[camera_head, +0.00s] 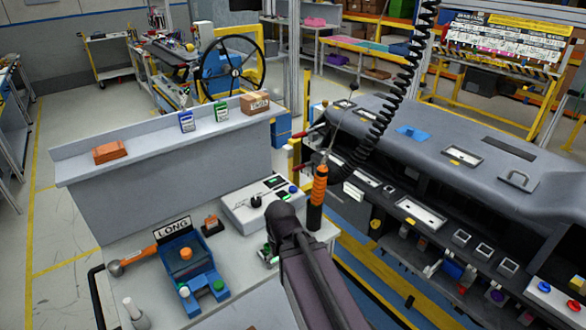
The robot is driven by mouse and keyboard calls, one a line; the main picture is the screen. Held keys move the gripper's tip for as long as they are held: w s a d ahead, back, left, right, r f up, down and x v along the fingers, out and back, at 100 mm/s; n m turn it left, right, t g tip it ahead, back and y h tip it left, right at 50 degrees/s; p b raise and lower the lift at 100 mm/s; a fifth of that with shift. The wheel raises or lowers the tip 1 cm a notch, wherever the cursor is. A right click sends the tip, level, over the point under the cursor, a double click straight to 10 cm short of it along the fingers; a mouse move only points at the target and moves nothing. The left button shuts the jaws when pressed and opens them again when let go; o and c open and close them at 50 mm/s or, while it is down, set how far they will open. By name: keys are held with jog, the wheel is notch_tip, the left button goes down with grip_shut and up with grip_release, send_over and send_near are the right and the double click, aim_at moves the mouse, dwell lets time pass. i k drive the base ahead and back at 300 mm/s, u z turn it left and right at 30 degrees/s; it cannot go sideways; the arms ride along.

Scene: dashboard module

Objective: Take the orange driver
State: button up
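An orange driver (319,187) with a black lower end hangs upright near the right end of the grey bench. It is beside the black coiled cable (385,110); I cannot tell exactly how they join. A dark link of my arm rises from the bottom middle and ends in a rounded joint just left of the driver's lower end. My gripper cannot be made out, so its distance from the driver is not shown. Another orange-handled tool (140,256) lies on the bench at the left, by a blue fixture (186,268) with a "LONG" sign.
A white control box (255,207) with buttons sits on the bench left of the driver. A raised shelf (80,160) behind it holds small boxes. The large grey dashboard module (460,165) stands close on the right, with a yellow-edged frame below.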

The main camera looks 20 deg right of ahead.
aim_at(320, 178)
jog(key=z, duration=0.95)
jog(key=k, duration=0.85)
jog(key=u, duration=0.3)
